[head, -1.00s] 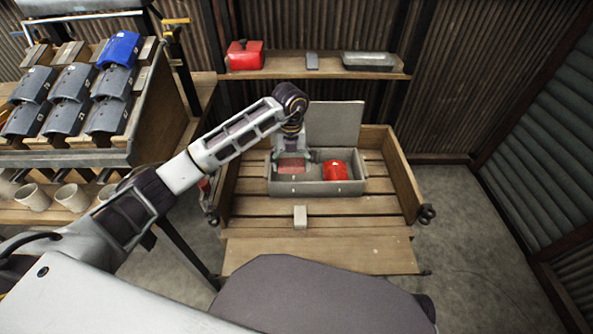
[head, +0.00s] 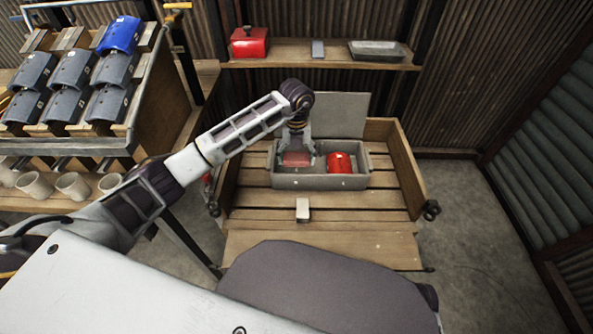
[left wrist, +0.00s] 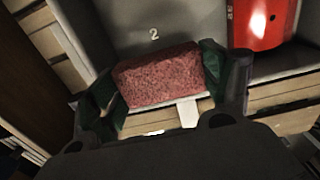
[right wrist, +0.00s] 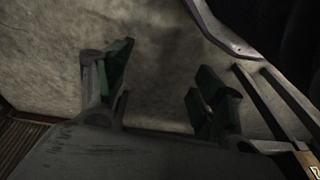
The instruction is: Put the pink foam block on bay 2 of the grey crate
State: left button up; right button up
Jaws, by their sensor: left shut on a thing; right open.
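The pink foam block (head: 296,159) is held in my left gripper (head: 297,153), whose green-padded fingers close on its two ends. In the left wrist view the block (left wrist: 160,75) is between the fingers (left wrist: 160,82), slightly tilted in the picture. The grey crate (head: 318,182) stands on a slatted wooden bench with its lid up behind. The block is at the crate's left bay, where the number 2 (left wrist: 154,34) shows beyond it. I cannot tell whether the block touches the bay floor. My right gripper (right wrist: 160,82) is open and empty in the right wrist view.
A red object (head: 340,163) lies in the crate's right bay, close beside my left gripper. A small pale block (head: 303,209) is in front of the crate. A shelf (head: 320,65) behind holds a red box (head: 249,42) and a grey tray (head: 377,50).

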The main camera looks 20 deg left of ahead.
aim_at(297, 165)
pick_arm(q)
notch_tip(297, 165, down, 2)
jog(key=shift+f, duration=0.25)
jog(key=shift+f+b, duration=0.3)
jog(key=shift+f, duration=0.8)
jog(key=shift+f+b, duration=0.35)
jog(key=shift+f, duration=0.85)
pick_arm(e)
jog(key=shift+w+a+r, duration=0.15)
jog(key=shift+w+r, duration=0.05)
jog(key=shift+r, duration=0.45)
jog(key=shift+w+a+r, duration=0.1)
jog(key=shift+w+r, duration=0.05)
jog(key=shift+r, duration=0.45)
pick_arm(q)
jog(key=shift+f, duration=0.1)
pick_arm(e)
jog(key=shift+s+f, duration=0.1)
jog(key=shift+f, duration=0.05)
